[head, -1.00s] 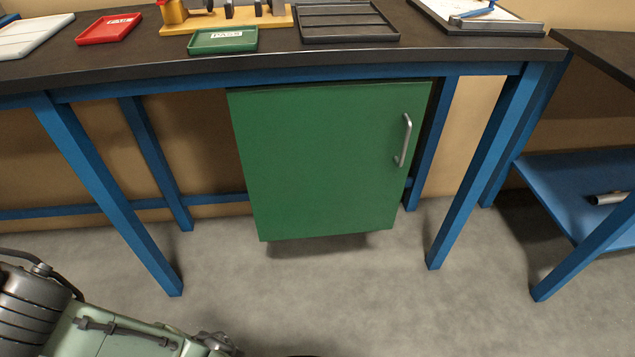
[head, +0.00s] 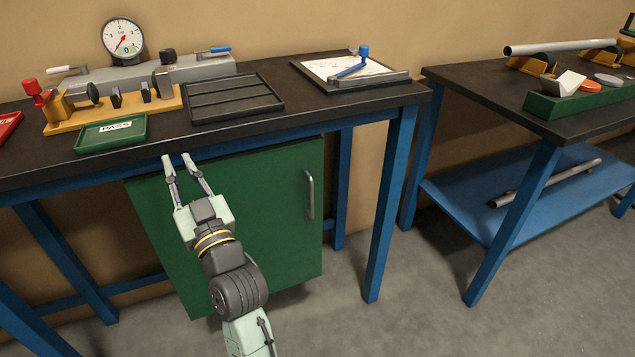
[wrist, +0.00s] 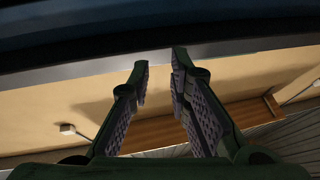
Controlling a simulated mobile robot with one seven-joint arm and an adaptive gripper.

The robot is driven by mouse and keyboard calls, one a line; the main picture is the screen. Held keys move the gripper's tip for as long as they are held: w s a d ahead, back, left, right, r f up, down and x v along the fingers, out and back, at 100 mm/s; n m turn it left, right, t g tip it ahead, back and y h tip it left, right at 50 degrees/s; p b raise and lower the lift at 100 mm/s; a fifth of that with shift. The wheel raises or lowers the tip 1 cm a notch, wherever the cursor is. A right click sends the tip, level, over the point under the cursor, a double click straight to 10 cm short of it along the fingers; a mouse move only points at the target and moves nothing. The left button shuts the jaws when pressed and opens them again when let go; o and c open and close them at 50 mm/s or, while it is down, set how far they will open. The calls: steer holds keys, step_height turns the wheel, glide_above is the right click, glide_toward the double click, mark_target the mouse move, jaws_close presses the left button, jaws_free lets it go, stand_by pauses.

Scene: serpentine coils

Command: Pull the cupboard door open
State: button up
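The green cupboard door (head: 265,220) hangs under the left workbench and looks shut. Its silver bar handle (head: 310,195) is upright near the door's right edge. My gripper (head: 178,160) is in front of the door's upper left part, close to the bench's front edge, left of the handle and apart from it. Its two fingers are spread with nothing between them; they also show apart in the wrist view (wrist: 159,62). The handle does not show in the wrist view. My arm hides part of the door's left and lower area.
The dark workbench top (head: 290,105) overhangs the door, with a green tray (head: 110,134) and a black tray (head: 230,97) on it. A blue bench leg (head: 390,205) stands right of the cupboard. A second bench (head: 480,85) is farther right. The floor (head: 400,320) in front is clear.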

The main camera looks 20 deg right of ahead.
steer(key=s+d+f+m+g+h, duration=0.1)
steer(key=d+f+h, duration=0.2)
steer(key=d+f, duration=0.35)
steer(key=d+f+m+g+h, duration=0.1)
steer(key=d+f+m+h, duration=0.15)
steer(key=d, duration=0.65)
steer(key=g+h+p, duration=0.2)
steer(key=h, duration=0.1)
glide_toward(312, 191)
steer(key=shift+m, duration=0.45)
steer(key=w, duration=0.3)
steer(key=w+d+p, duration=0.1)
steer(key=w, duration=0.3)
steer(key=w+d+p, duration=0.1)
steer(key=w, duration=0.2)
steer(key=shift+w+r, duration=0.25)
steer(key=shift+c, duration=0.6)
jaws_close()
